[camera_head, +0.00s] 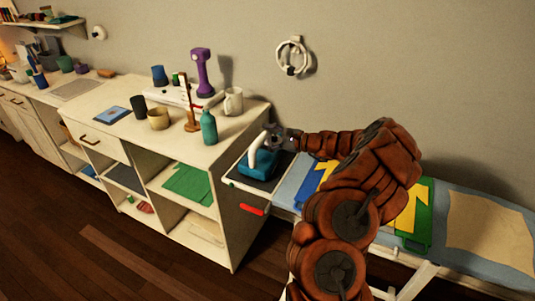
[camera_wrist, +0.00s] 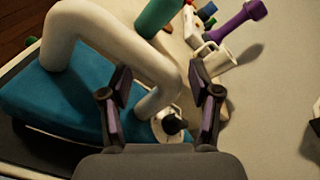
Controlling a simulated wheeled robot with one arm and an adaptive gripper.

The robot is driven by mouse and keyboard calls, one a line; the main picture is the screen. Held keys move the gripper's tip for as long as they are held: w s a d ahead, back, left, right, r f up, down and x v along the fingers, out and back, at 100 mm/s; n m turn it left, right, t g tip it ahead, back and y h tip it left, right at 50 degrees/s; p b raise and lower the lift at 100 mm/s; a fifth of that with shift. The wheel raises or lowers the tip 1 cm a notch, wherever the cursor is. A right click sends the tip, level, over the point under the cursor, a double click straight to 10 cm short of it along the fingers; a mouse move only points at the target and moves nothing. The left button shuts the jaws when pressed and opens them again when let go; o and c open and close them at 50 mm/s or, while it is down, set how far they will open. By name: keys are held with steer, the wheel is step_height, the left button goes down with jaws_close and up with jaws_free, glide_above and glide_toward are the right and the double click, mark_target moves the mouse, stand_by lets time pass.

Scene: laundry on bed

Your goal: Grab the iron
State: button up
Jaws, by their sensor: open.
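The iron (camera_head: 262,163) has a teal-blue body and a white handle. It sits on a dark pad at the left end of the ironing board, close beside the shelf unit. In the wrist view, the iron's white handle (camera_wrist: 125,40) arches from the upper left down to the middle, above its teal body (camera_wrist: 65,100). My gripper (camera_head: 277,136) is at the iron's handle. In the wrist view, my gripper (camera_wrist: 163,88) is open, and the right-hand leg of the handle shows between its fingers. Whether a finger touches the handle cannot be told.
The shelf unit (camera_head: 228,140) stands left of the iron, with a teal bottle (camera_head: 209,127), a white mug (camera_head: 233,101) and a purple object (camera_head: 202,72) on top. Folded clothes (camera_head: 414,215) lie on the board to the right. The wall (camera_head: 380,60) is close behind.

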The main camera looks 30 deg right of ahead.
steer(key=shift+w+a+f, duration=0.1)
steer(key=shift+w+a, duration=0.1)
steer(key=shift+w, duration=0.1)
jaws_close()
stand_by(0.4)
